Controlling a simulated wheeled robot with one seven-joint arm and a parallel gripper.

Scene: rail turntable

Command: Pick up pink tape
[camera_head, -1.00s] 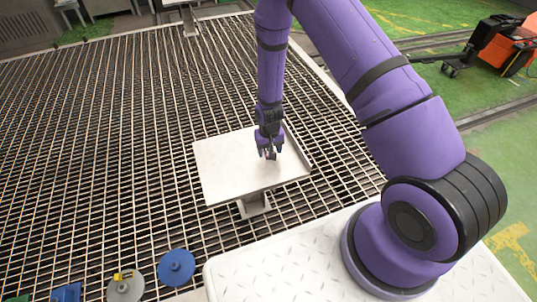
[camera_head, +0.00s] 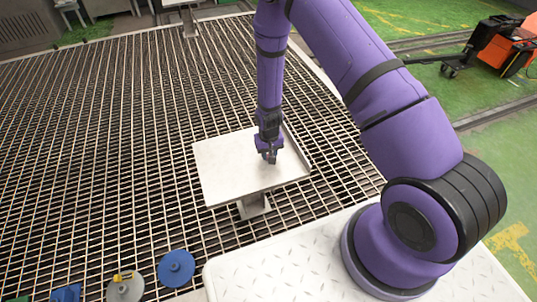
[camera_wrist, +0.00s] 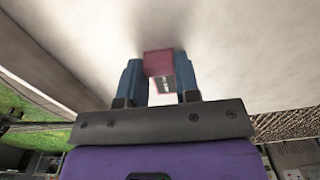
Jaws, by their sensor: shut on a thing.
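The pink tape (camera_wrist: 158,63) shows in the wrist view as a small pink block with a dark, marked face. It sits between the two blue-grey fingers of my gripper (camera_wrist: 160,80), which is shut on it. In the head view my gripper (camera_head: 269,158) points down over the right part of a pale square table top (camera_head: 225,175). The tape is hardly visible there, hidden by the fingers. I cannot tell whether the tape still touches the table top.
The small table stands on a dark metal grating (camera_head: 100,130). A blue disc (camera_head: 176,267) and a grey disc with a yellow part (camera_head: 125,288) lie at the lower left. An orange and black machine (camera_head: 500,45) stands far right. The rest of the table top is clear.

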